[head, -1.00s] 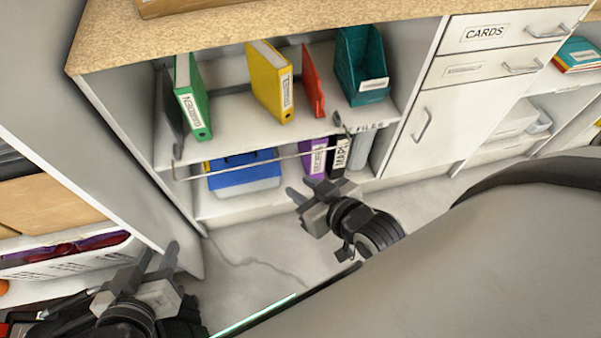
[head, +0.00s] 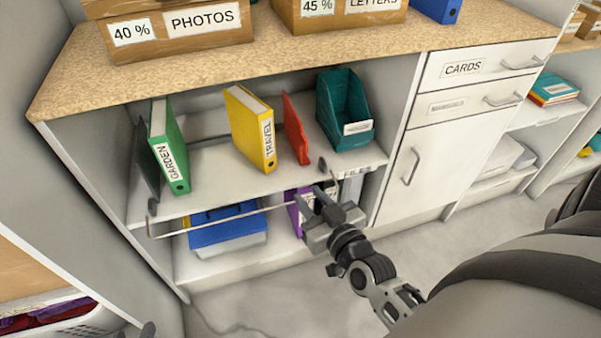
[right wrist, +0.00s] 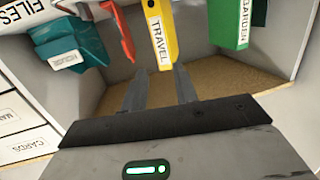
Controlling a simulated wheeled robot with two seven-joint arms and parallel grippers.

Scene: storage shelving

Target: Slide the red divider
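The red divider (head: 296,127) stands on the upper shelf between the yellow TRAVEL binder (head: 251,128) and the teal bin (head: 343,110). In the right wrist view, the red divider (right wrist: 119,32) is at the upper left, beside the yellow binder (right wrist: 160,32). My right gripper (head: 327,196) is in front of the shelf, below the divider and apart from it. In the right wrist view its two fingers (right wrist: 160,84) are spread with nothing between them. Of my left gripper (head: 147,331), only a fingertip shows at the bottom edge.
A thin metal rail (head: 235,214) runs along the front below the upper shelf, near my right gripper. A green GARDEN binder (head: 168,147) stands at the left. A blue box (head: 228,232) is on the lower shelf. Cardboard boxes (head: 180,30) stand on the countertop.

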